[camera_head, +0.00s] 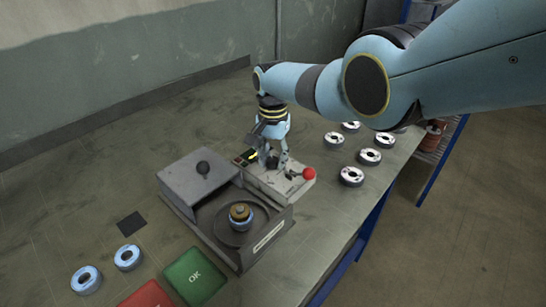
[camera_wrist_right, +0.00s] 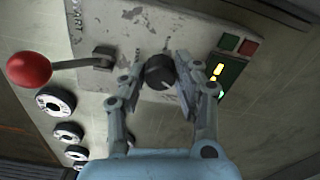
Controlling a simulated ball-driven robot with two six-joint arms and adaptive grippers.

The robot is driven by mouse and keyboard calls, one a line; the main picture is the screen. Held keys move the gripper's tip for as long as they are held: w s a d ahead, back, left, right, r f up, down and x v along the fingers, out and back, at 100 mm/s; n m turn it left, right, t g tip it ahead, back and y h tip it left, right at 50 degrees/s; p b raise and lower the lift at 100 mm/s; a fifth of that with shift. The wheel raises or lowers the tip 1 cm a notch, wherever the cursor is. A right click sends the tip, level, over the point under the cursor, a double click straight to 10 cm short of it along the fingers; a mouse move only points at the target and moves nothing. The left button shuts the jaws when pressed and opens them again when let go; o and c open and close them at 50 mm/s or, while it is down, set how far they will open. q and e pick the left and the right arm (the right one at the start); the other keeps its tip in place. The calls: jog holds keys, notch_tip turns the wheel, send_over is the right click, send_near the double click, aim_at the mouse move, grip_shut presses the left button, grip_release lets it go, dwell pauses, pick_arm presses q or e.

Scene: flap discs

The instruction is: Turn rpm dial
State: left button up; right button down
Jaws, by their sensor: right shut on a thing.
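The rpm dial (camera_wrist_right: 160,72) is a dark round knob on a worn light-grey control panel (camera_wrist_right: 130,35), seen in the right wrist view. My right gripper (camera_wrist_right: 152,85) has a finger on each side of the dial and is shut on it. In the head view my right gripper (camera_head: 272,158) reaches down onto the control panel (camera_head: 270,182) from above, and it hides the dial there. My left gripper is not in view.
A lever with a red ball (camera_wrist_right: 29,68) sticks out beside the dial. A grey machine (camera_head: 200,180) with a spindle (camera_head: 240,213) adjoins the panel. Several flap discs (camera_head: 351,176) lie to the right. Green OK (camera_head: 195,277) and red (camera_head: 147,295) pads lie in front.

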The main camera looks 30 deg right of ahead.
aim_at(273, 159)
dwell(0.4)
jog(key=c, duration=0.9)
grip_release()
jog(key=shift+c, duration=0.2)
jog(key=shift+r, duration=0.15)
notch_tip(273, 159, up, 12)
jog(key=shift+f, duration=0.2)
